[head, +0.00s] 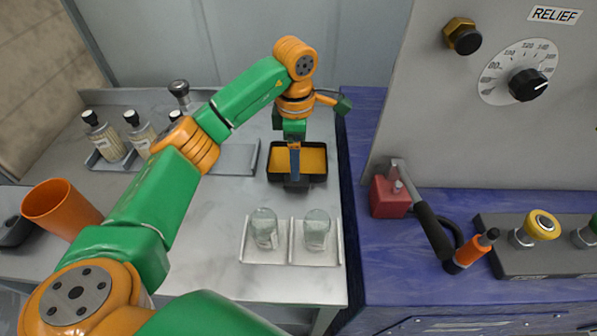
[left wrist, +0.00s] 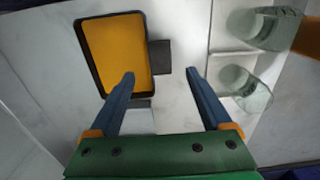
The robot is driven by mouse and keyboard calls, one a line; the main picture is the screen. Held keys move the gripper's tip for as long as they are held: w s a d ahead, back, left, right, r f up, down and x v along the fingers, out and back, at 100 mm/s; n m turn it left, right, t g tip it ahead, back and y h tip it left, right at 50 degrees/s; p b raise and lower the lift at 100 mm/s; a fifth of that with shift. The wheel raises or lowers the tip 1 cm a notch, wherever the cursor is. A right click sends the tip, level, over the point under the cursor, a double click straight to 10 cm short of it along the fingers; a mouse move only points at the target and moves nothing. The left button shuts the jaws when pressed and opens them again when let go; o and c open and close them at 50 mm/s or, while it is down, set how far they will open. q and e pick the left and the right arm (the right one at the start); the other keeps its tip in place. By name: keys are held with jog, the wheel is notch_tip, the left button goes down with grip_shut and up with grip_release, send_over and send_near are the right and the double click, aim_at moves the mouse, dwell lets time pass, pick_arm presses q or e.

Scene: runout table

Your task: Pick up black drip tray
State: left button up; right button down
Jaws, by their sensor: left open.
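The black drip tray (head: 318,178) sits on the grey table near its right edge, with an orange-yellow surface inside. It also shows in the left wrist view (left wrist: 147,40), with a short black tab handle (left wrist: 160,57) on one long side. My left gripper (left wrist: 160,77) is open and points down at the tray, with the handle just ahead of the gap between its fingertips. In the head view the left gripper (head: 294,172) hides part of the tray's middle. I cannot tell its exact height above the handle. My right gripper is not in view.
Two clear glasses (head: 264,228) (head: 316,230) stand in a shallow white holder in front of the tray. Several black-capped bottles (head: 103,135) stand on a grey tray at left, near an orange cup (head: 62,208). A blue bench (head: 400,270) with a panel adjoins at right.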

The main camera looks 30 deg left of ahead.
pick_arm(q)
notch_tip(320, 180, down, 6)
jog(key=p, duration=0.2)
jog(key=shift+s+d+r+p, duration=0.1)
jog(key=shift+r+p, duration=0.15)
jog(key=shift+p, duration=0.1)
jog(key=shift+f, duration=0.45)
grip_shut()
